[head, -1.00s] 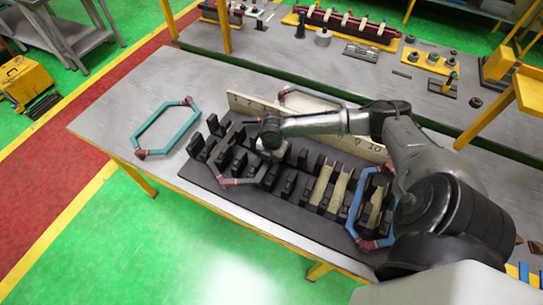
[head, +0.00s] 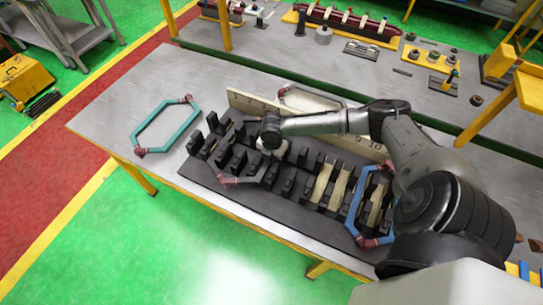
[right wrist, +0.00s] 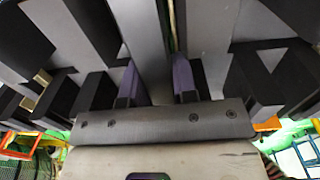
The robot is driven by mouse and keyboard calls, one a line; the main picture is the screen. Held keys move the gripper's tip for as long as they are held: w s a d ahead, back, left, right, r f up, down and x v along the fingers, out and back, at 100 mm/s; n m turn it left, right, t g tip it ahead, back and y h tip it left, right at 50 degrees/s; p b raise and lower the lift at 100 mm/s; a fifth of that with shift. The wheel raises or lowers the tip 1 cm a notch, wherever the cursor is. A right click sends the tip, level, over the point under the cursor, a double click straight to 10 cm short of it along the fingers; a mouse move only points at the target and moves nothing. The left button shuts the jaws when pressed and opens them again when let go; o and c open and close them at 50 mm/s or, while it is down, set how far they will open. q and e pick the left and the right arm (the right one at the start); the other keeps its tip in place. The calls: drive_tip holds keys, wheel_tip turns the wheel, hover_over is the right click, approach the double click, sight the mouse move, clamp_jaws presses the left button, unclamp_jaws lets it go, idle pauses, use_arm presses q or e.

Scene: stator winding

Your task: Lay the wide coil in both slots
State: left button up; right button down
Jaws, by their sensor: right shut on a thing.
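A grey coil (head: 246,180) with dark red ends lies among the black teeth at the left part of the dark stator block (head: 262,207). I take it as the wide coil. My right gripper (head: 271,152) is over this block, its fingers largely hidden by my arm in the head view. In the right wrist view my right gripper (right wrist: 157,88) points down between black teeth, its two purple-grey fingers shut on a grey strip (right wrist: 147,40), which appears to be the coil. How deep the coil sits in the slots cannot be told. My left gripper is not in view.
A teal coil (head: 137,136) lies on the bare left of the metal table (head: 205,75). A blue coil (head: 355,205) is at the block's right end. A cream numbered board (head: 240,103) stands along the block's back.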

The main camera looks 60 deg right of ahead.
drive_tip(key=c, duration=1.1)
unclamp_jaws()
drive_tip(key=shift+o, duration=1.4)
drive_tip(key=shift+r+p, duration=0.25)
drive_tip(key=shift+p, duration=0.1)
drive_tip(key=shift+r+p, duration=0.5)
drive_tip(key=shift+p, duration=0.1)
